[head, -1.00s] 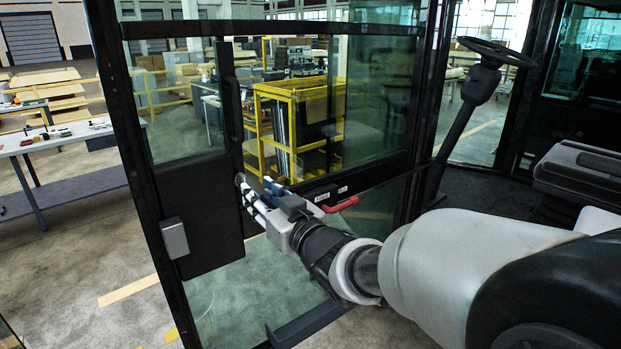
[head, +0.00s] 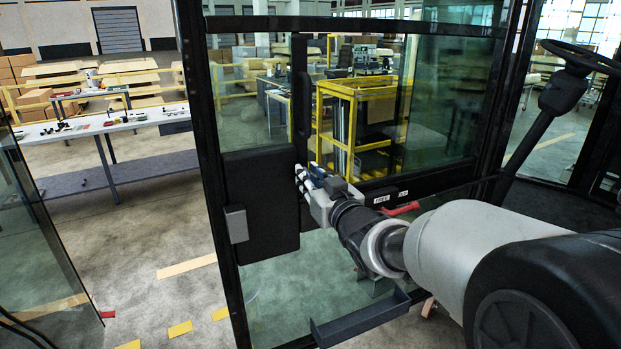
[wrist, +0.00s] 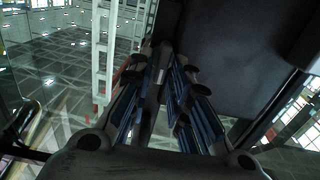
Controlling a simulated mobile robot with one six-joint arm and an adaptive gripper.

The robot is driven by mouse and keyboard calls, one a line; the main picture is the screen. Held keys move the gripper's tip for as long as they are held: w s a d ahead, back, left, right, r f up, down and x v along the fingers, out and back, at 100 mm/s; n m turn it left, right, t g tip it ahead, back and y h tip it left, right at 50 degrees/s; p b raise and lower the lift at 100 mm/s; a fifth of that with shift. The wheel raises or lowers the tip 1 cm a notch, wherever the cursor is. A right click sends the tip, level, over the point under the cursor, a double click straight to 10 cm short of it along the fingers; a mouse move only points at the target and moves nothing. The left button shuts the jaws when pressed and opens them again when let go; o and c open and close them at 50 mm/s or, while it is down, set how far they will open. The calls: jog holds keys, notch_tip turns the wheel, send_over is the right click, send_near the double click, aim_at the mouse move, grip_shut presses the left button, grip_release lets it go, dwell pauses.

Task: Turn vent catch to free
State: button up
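A red lever (head: 402,208) sits low on the dark rail of the cab door, below two small white labels (head: 381,199). One label appears to read "FREE". I take this lever as the vent catch, though its setting is not clear. My gripper (head: 304,180) is to the left of the lever, with its tips in front of the black door panel (head: 270,215). Contact with the panel cannot be told. In the wrist view my gripper (wrist: 168,62) shows blue-padded fingers converging ahead against the dark panel. Their gap is unclear, and I see no held object.
A vertical black handle (head: 301,88) stands on the door above my gripper. A grey box (head: 236,224) is on the door frame. The steering wheel (head: 580,55) is at the right. A workbench (head: 110,125) stands left, with open floor before it.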

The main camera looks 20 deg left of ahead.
grip_shut()
jog(key=shift+m, duration=0.3)
jog(key=m+p, duration=0.2)
jog(key=m, duration=0.3)
jog(key=m+p, duration=0.2)
jog(key=m, duration=0.4)
jog(key=f+m+p, duration=0.1)
jog(key=m+p, duration=0.1)
jog(key=m, duration=0.4)
jog(key=shift+w+d, duration=0.4)
jog(key=shift+m, duration=0.4)
jog(key=shift+o, duration=1.9)
grip_release()
